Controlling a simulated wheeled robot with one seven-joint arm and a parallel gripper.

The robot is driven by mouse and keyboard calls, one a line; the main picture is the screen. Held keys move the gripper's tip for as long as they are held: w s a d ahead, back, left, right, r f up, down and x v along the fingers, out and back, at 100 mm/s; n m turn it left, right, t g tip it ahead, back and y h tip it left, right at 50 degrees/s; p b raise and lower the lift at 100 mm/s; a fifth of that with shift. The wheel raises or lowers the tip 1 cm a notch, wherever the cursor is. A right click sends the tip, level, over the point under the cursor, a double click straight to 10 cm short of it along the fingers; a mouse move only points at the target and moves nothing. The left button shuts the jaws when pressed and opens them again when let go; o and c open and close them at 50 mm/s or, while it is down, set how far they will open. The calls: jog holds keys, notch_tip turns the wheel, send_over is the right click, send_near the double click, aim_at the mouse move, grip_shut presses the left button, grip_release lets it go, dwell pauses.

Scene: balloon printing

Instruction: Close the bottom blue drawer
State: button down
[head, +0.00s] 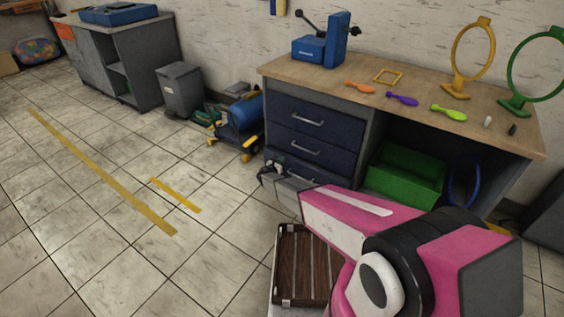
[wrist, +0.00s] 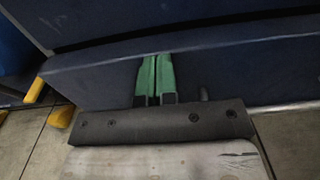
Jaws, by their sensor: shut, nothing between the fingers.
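The bottom blue drawer (head: 293,168) is the lowest of a stack of blue drawers under the workbench. My gripper (head: 266,176) is low in front of this drawer. In the wrist view its green fingertips (wrist: 155,62) are together, empty, and lie against or just before the drawer front. I cannot tell whether they touch.
Two blue drawers (head: 310,117) above look closed. A green bin (head: 403,177) stands under the bench to the right. A blue and yellow machine (head: 238,127) stands on the floor just left of the drawers.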

jog(key=v, duration=1.3)
jog(key=c, duration=1.5)
grip_release()
jog(key=shift+s, duration=0.15)
jog(key=o, duration=0.3)
jog(key=shift+m, duration=0.3)
jog(key=s+d+f+m+g+h, duration=0.1)
jog(key=d+f+m+g+h, duration=0.2)
jog(key=m, duration=0.8)
jog(key=s+d+f+m+g+h, duration=0.1)
jog(key=d+m+g, duration=0.2)
jog(key=d+m, duration=0.5)
jog(key=w+d, duration=0.2)
jog(key=w+d+f+m, duration=0.1)
jog(key=w+d, duration=0.1)
jog(key=w+d+f+m, duration=0.1)
jog(key=w+d, duration=0.1)
jog(key=shift+w, duration=0.15)
